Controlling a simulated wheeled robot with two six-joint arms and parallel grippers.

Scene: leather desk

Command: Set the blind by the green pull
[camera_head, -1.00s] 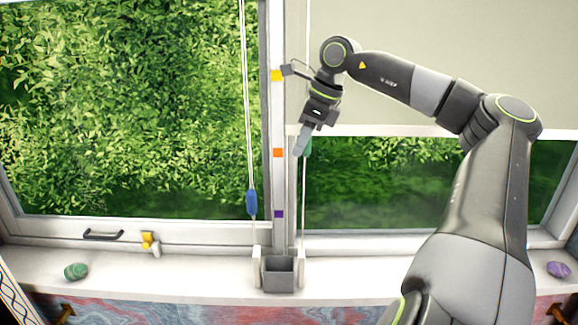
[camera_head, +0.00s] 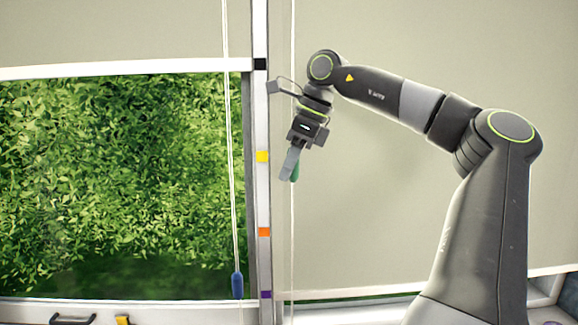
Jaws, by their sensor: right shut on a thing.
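My right gripper (camera_head: 291,163) is shut on the green pull (camera_head: 295,173), which shows just behind the fingers on the thin right cord. It holds the pull about level with the yellow mark (camera_head: 262,157) on the post. The right blind (camera_head: 400,190) covers nearly all of its window. Its bottom edge is about level with the purple mark (camera_head: 265,294), with a thin strip of green below. My left gripper is not in view.
A blue pull (camera_head: 237,285) hangs on the left cord. The left blind (camera_head: 120,35) ends near the black mark (camera_head: 260,63). An orange mark (camera_head: 264,231) lies between yellow and purple. A black handle (camera_head: 72,319) is at the lower left.

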